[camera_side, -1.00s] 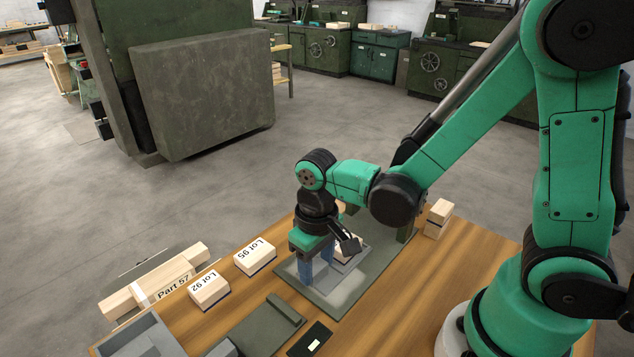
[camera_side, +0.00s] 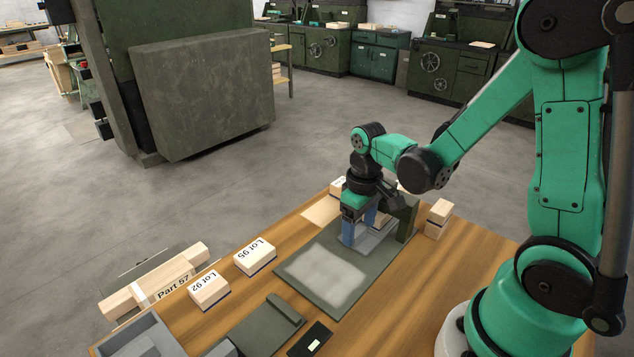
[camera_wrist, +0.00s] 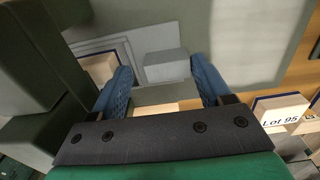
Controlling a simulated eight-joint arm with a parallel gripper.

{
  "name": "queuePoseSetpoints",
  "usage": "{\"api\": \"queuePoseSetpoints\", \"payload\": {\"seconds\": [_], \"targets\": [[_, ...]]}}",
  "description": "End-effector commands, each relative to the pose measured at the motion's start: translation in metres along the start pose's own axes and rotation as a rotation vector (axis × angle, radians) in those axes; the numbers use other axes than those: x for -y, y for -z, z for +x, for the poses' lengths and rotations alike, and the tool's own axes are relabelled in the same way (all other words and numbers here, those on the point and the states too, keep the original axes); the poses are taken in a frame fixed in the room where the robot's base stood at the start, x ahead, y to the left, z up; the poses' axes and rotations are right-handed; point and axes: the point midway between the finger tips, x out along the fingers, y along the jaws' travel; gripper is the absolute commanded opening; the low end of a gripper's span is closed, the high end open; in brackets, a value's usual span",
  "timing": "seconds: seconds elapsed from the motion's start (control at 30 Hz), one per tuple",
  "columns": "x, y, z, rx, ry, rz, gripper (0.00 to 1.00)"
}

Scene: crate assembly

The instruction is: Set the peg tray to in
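The peg tray (camera_side: 355,246) is a shallow light-grey tray at the back right of the dark green plate, beside the dark green upright. In the wrist view the grey tray (camera_wrist: 101,44) shows with a raised grey block (camera_wrist: 165,66) and a pale wooden block. My gripper (camera_side: 359,233) is low over the tray, pointing down. Its two blue fingers (camera_wrist: 160,78) stand apart on either side of the raised block. I cannot tell whether both fingers press on it. My gripper hides part of the tray in the side view.
The plate (camera_side: 290,270) is bare at its front left, with a pale patch. Blocks marked Lot 95 (camera_side: 255,256) and Lot 92 (camera_side: 209,290) lie to its left. The dark green upright (camera_side: 406,218) stands close right of my gripper. Stacked wooden blocks (camera_side: 437,217) are beyond.

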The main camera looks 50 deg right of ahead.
Motion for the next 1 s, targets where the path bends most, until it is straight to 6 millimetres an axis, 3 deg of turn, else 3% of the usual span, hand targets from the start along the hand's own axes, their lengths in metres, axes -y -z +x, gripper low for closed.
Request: {"api": "queuePoseSetpoints", "payload": {"seconds": [0.37,0.8,1.0], "targets": [[0.002,0.000,-0.002,0.002,0.005,-0.002,0.82],[0.001,0.000,-0.045,0.002,0.004,-0.002,0.82],[0.001,0.000,-0.056,0.002,0.004,-0.001,0.82]]}}
